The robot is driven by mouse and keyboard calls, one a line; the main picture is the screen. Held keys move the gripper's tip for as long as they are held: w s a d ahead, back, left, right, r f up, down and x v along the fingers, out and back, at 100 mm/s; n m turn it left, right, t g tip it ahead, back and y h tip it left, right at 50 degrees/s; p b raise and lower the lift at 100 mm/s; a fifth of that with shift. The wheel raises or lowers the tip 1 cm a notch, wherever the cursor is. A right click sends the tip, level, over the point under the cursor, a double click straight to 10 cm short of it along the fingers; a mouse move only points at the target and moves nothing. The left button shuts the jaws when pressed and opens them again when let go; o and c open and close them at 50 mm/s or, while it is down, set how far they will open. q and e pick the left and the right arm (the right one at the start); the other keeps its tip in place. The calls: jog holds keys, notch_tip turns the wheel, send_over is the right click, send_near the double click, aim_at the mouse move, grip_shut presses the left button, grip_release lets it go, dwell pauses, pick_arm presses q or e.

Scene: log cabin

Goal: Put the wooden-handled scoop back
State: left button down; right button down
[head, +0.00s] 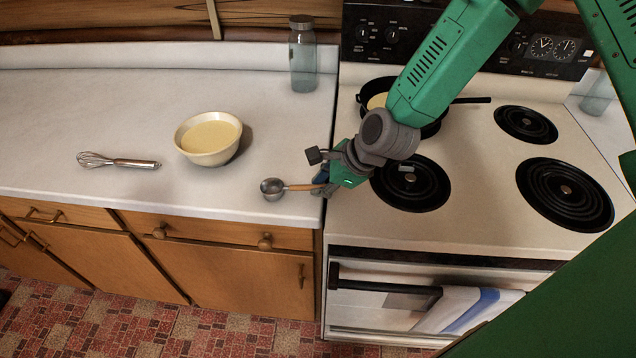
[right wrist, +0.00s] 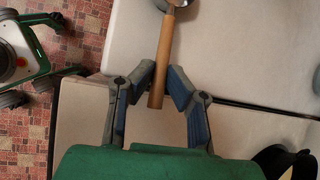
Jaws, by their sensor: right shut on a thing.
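The wooden-handled scoop has a round metal bowl (head: 272,188) and a light wooden handle (head: 303,187). It is at the right front of the white counter, bowl pointing left. My right gripper (head: 322,184) is shut on the handle's end, by the seam between counter and stove. In the right wrist view the handle (right wrist: 166,45) runs between the two fingers of the gripper (right wrist: 162,82), and the bowl (right wrist: 174,4) is cut off at the top edge. I cannot tell whether the scoop touches the counter. My left gripper is not in view.
A bowl of yellow batter (head: 209,155) stands on the counter (head: 90,185), with a whisk (head: 118,162) to its left and a glass jar (head: 302,60) behind. On the stove (head: 470,215), a black pan (head: 366,112) with yellow contents sits partly behind my right arm.

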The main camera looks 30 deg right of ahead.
jog(key=shift+d+f, duration=0.1)
jog(key=shift+d, duration=0.1)
jog(key=c, duration=1.6)
grip_release()
jog(key=shift+a, duration=0.1)
jog(key=shift+o, duration=0.2)
jog(key=shift+a+r, duration=0.25)
jog(key=shift+a, duration=0.35)
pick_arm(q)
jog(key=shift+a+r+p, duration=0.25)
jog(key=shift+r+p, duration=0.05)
pick_arm(e)
jog(key=v, duration=1.2)
jog(key=shift+d+f, duration=0.15)
